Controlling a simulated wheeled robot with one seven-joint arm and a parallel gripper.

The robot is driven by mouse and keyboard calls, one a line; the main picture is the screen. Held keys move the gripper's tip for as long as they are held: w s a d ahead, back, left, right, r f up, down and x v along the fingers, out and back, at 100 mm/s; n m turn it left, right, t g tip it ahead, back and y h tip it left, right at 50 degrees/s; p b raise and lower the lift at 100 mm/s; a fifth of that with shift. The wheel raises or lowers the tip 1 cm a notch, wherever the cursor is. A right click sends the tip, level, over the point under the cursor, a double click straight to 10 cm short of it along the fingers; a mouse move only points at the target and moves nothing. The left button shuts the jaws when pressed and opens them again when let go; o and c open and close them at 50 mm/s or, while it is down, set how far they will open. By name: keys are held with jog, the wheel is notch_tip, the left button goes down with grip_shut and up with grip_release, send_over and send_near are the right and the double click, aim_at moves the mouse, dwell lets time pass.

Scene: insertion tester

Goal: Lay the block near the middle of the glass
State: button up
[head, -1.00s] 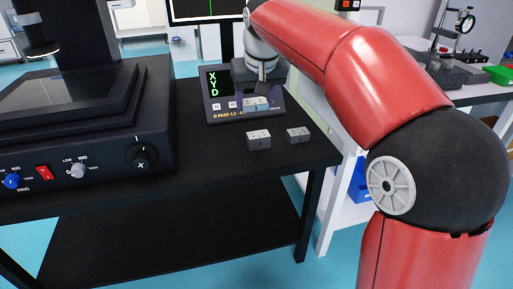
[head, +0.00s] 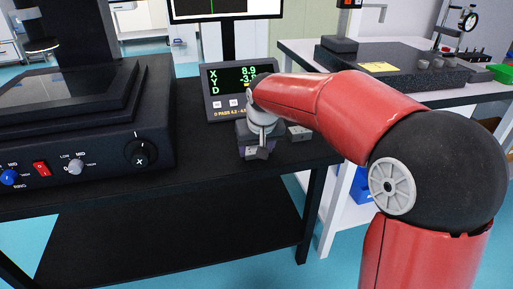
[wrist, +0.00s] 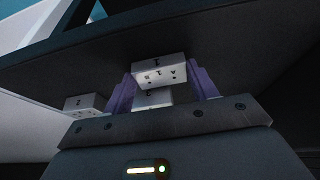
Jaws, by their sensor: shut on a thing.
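My gripper (head: 256,153) is low over the black table, in front of the readout. In the wrist view its purple fingers (wrist: 163,82) are shut on a pale grey block (wrist: 158,70) with dark markings. In the head view the gripper mostly hides this block. Part of another pale block face (wrist: 153,98) shows just below it, between the fingers; I cannot tell how far apart they are. One more block (head: 298,133) lies on the table to the right of the gripper. The glass (head: 62,88) is on the dark stage at the left and looks bare.
The black instrument (head: 90,140) with knobs and a red switch fills the left of the table (head: 200,175). The readout (head: 215,90) and a monitor stand (head: 228,40) are behind the gripper. Bare tabletop lies between instrument and gripper.

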jog(key=shift+f, duration=0.15)
jog(key=o, duration=1)
